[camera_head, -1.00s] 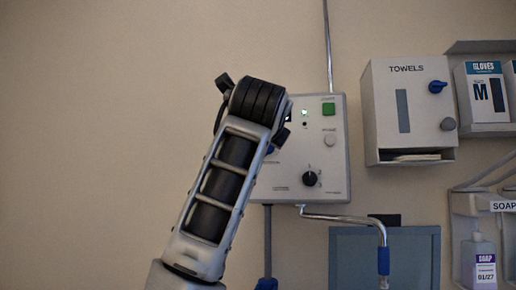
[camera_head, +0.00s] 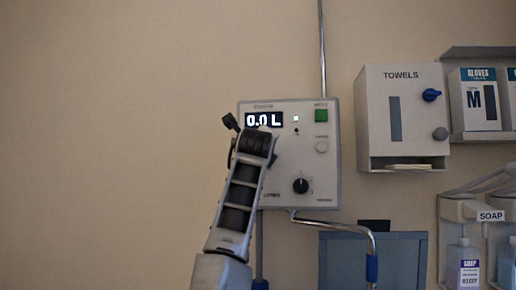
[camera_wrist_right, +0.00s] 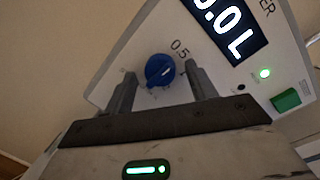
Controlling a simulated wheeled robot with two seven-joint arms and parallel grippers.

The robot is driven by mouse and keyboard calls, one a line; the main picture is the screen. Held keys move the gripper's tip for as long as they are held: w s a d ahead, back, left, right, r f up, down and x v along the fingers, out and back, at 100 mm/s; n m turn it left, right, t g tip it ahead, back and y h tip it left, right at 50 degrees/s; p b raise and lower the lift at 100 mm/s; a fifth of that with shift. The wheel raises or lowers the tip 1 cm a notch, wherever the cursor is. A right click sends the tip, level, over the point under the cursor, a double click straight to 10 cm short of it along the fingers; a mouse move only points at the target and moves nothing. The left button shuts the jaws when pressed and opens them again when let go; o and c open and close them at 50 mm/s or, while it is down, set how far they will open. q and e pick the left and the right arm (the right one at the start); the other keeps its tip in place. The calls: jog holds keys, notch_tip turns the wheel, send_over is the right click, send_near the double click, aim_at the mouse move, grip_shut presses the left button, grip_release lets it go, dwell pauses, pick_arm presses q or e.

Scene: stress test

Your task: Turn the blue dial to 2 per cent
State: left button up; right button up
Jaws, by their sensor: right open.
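The blue dial (camera_wrist_right: 160,70) sits on the white control box, with a white pointer line and a scale mark 0.5 printed nearby. My right gripper (camera_wrist_right: 159,82) is open, with one finger on each side of the dial in the wrist view; I cannot tell whether they touch it. In the head view my right arm hides the dial and the gripper's fingers. The control box (camera_head: 322,160) hangs on the wall, and its display (camera_head: 264,120) reads 0.0 L. My left gripper is out of view.
The box also has a black dial (camera_head: 301,186), a green button (camera_head: 321,115), a pale button (camera_head: 322,146) and a lit green lamp (camera_head: 296,118). A bent metal pipe (camera_head: 345,226) runs below.

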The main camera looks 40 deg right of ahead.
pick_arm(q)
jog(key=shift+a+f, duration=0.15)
pick_arm(e)
jog(key=shift+w, duration=0.1)
jog(key=c, duration=0.8)
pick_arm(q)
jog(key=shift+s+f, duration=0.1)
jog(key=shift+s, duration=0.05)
pick_arm(e)
jog(key=shift+c, duration=0.8)
